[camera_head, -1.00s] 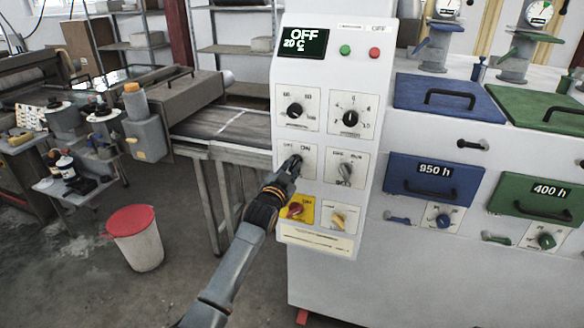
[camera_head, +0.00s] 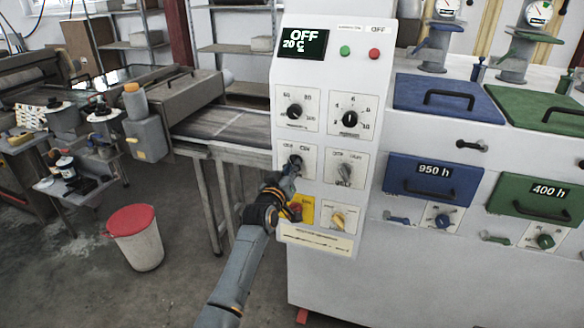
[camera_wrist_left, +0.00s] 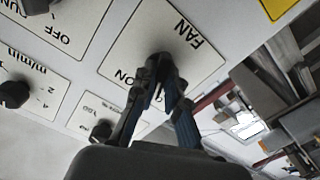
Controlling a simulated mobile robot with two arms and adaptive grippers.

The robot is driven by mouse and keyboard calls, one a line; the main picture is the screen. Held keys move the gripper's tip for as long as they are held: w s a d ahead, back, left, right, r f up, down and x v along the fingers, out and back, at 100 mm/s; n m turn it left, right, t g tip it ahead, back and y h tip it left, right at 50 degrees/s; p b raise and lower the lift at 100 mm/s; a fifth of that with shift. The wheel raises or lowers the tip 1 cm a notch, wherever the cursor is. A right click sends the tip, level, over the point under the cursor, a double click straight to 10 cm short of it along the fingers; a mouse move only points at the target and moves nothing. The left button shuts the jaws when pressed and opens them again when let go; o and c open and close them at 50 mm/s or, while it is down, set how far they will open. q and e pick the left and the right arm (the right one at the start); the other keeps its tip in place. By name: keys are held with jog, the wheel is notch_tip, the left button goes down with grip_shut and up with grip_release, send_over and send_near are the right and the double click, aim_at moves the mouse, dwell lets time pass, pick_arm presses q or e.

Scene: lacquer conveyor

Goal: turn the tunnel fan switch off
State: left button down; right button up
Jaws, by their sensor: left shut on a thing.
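The fan switch is a small dark knob (camera_head: 296,160) on a white plate in the middle left of the white control panel (camera_head: 338,95). In the left wrist view, the plate (camera_wrist_left: 195,62) reads "FAN" and "ON", upside down. My left gripper (camera_head: 290,172) reaches up to the knob from below. The left wrist view shows its two fingers (camera_wrist_left: 160,88) closed around the knob, hiding much of it, so its exact angle cannot be told. My right gripper is in neither view.
Other knobs surround the switch: two black dials above (camera_head: 350,119), a grey knob (camera_head: 345,172) to the right, a red knob on yellow (camera_head: 296,209) and a yellow knob (camera_head: 338,220) below. The panel display (camera_head: 302,44) reads "OFF" and "20 C".

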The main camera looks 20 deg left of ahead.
pick_arm(q)
jog(key=shift+n, duration=0.6)
jog(key=c, duration=1.4)
grip_release()
jog(key=shift+s, duration=0.1)
jog(key=s, duration=1.1)
jog(key=shift+s+a, duration=0.2)
jog(key=shift+s, duration=0.2)
